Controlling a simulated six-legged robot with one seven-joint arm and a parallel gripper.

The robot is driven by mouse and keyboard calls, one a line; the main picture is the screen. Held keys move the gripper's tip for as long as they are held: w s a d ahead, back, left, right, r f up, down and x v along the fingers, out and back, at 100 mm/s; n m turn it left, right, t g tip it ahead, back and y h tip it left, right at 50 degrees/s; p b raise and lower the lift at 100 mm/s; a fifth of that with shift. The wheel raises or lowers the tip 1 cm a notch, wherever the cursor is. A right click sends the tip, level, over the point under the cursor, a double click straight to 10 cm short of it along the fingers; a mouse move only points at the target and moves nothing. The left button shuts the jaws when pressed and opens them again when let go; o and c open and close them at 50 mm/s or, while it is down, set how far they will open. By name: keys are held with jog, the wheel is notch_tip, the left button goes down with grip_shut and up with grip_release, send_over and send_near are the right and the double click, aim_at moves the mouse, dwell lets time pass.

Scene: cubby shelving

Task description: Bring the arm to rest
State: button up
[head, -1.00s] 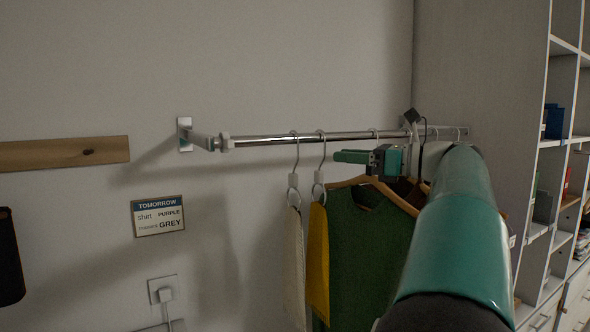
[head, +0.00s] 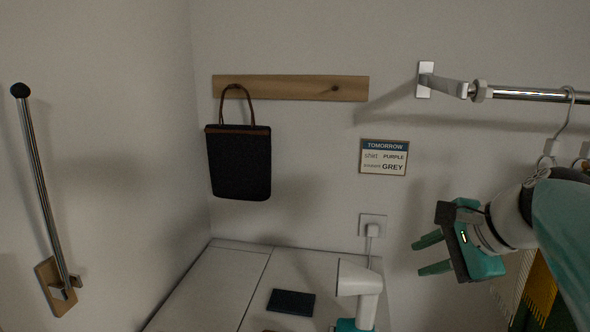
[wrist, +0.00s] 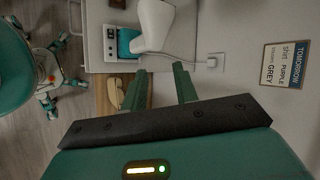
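My gripper (head: 432,255) is at the right of the head view, in front of the wall and left of the hanging clothes. Its two green fingers point left and stand apart with nothing between them. In the wrist view my gripper (wrist: 162,88) also shows its fingers spread and empty. My arm reaches in from the right edge of the head view, bent at the wrist.
A metal clothes rail (head: 530,95) with hanging clothes is at the right. A dark bag (head: 238,162) hangs from a wooden wall board (head: 300,88). Below are a white cabinet top (head: 215,285), a dark flat item (head: 291,302) and a white device (head: 358,280).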

jog(key=s+a+f+n+h, duration=0.2)
jog(key=s+a+f+n, duration=0.2)
jog(key=f+n, duration=0.3)
jog(key=s+a+f+n+g+h, duration=0.1)
jog(key=s+a+f+n+h, duration=0.1)
jog(key=s+a+f+n, duration=0.3)
notch_tip(320, 180, down, 2)
jog(key=s+n, duration=0.1)
jog(key=n, duration=0.3)
jog(key=shift+s+f+g, duration=0.15)
jog(key=shift+s+g, duration=0.1)
jog(key=shift+g, duration=0.05)
